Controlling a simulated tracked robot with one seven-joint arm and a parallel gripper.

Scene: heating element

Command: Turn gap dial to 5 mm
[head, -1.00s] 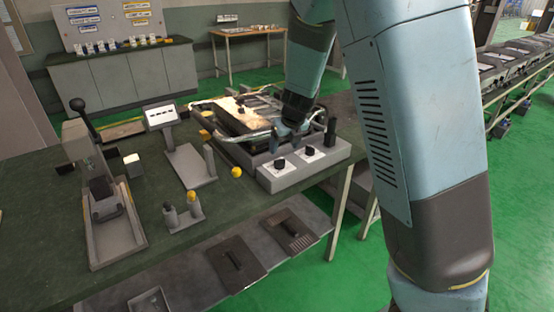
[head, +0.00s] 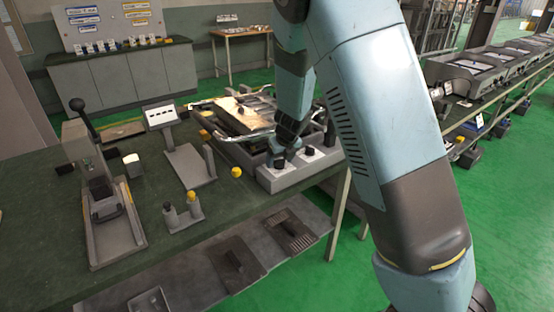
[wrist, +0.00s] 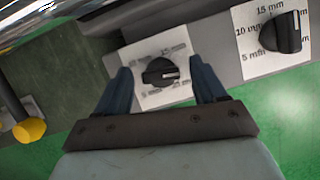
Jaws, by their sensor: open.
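In the wrist view a black dial (wrist: 160,73) with a white pointer line sits on a white label plate; its markings are partly covered and too blurred to read surely. My gripper (wrist: 161,66) is open, with one finger on each side of this dial; I cannot tell whether they touch it.
Both dials are on a grey box (head: 290,177) at the bench's front edge. Metal bars (head: 240,136) and a pale board (head: 237,113) lie behind it. A yellow-topped post (wrist: 30,129) is left of my gripper. Green floor lies beyond the edge.

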